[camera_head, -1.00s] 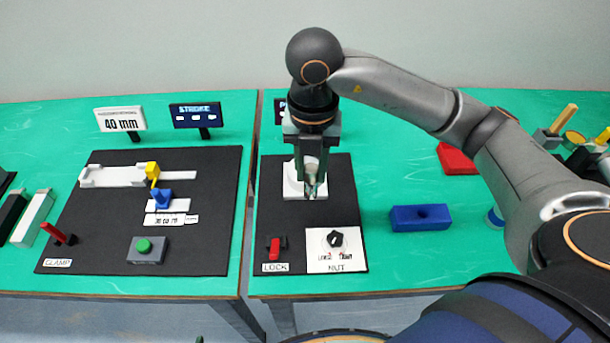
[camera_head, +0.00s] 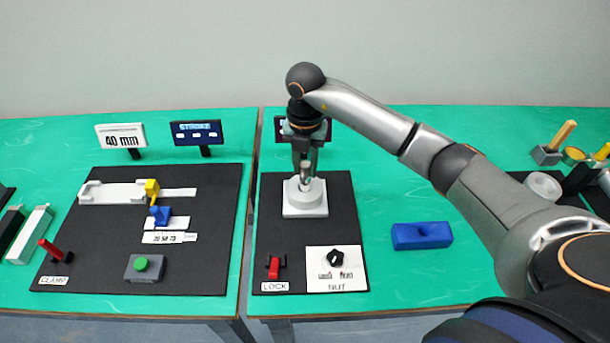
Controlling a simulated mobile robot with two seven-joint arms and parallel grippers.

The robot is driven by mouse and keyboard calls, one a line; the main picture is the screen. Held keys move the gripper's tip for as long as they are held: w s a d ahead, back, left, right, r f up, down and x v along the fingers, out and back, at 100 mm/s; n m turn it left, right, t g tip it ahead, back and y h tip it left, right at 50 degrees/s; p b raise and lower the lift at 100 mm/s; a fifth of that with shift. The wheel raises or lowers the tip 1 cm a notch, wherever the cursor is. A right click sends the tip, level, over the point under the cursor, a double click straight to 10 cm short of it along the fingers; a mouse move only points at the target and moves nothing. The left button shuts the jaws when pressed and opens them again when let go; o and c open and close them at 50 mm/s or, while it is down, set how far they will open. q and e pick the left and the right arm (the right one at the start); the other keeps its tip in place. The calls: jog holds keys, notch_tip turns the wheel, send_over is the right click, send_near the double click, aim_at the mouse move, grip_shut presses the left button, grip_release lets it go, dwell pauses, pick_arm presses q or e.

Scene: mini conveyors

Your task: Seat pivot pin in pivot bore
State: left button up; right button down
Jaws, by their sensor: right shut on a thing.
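The pivot pin (camera_head: 306,174) is a small grey cylinder held upright between the fingers of my right gripper (camera_head: 306,165). The gripper is shut on it, over the white pivot block (camera_head: 305,207) on the right black board. The pin's lower end is at the raised top of the block. The bore itself is hidden, and I cannot tell whether the pin is inside it or just above it. My left gripper is not in view.
In front of the block are the red LOCK lever (camera_head: 274,267) and the black NUT knob (camera_head: 336,257). A blue block with a recess (camera_head: 421,235) lies to the right. My right arm crosses the table's right side. The left board (camera_head: 200,250) carries a clamp, slide and green button.

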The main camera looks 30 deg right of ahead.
aim_at(305, 175)
jog(key=shift+w+d+f, duration=0.15)
jog(key=shift+w+f, duration=0.2)
jog(key=shift+f, duration=0.15)
notch_tip(305, 175, down, 3)
jog(key=b, duration=0.3)
jog(key=shift+f, duration=0.2)
jog(key=c, duration=0.6)
grip_release()
jog(key=shift+r, duration=0.1)
jog(key=shift+r, duration=0.15)
notch_tip(305, 175, up, 11)
jog(key=shift+f+b, duration=0.15)
jog(key=shift+b, duration=0.2)
jog(key=shift+r, duration=0.65)
